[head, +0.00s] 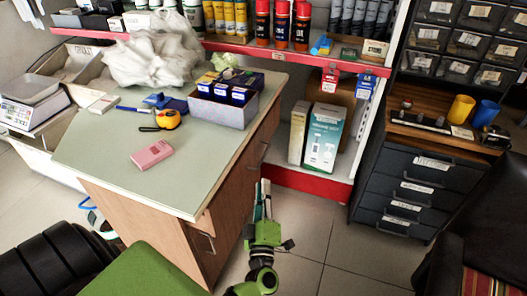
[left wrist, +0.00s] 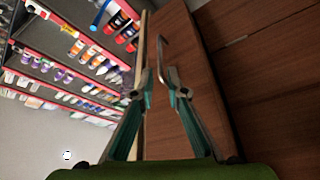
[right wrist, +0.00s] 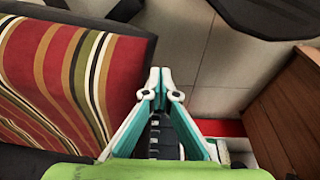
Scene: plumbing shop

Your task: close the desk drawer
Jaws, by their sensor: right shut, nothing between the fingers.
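The desk (head: 110,165) has a pale green top and brown wooden sides. A drawer front (head: 204,222) with a metal handle (head: 205,241) is below the top's near right corner and seems to stand out slightly. In the left wrist view a brown drawer front (left wrist: 194,75) with a metal handle (left wrist: 162,60) is just beyond my left gripper (left wrist: 161,75). Its fingers are apart, with the handle visible between the tips; I cannot tell whether they touch it. In the head view the left gripper (head: 263,190) is right of the desk. My right gripper (right wrist: 160,75) is shut and empty.
A red-edged shelf (head: 300,180) with boxes stands behind the desk. A dark drawer cabinet (head: 405,190) is at the right. A striped cushion (right wrist: 60,75) lies beside my right gripper. Tiled floor (head: 310,225) is clear between desk and cabinet.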

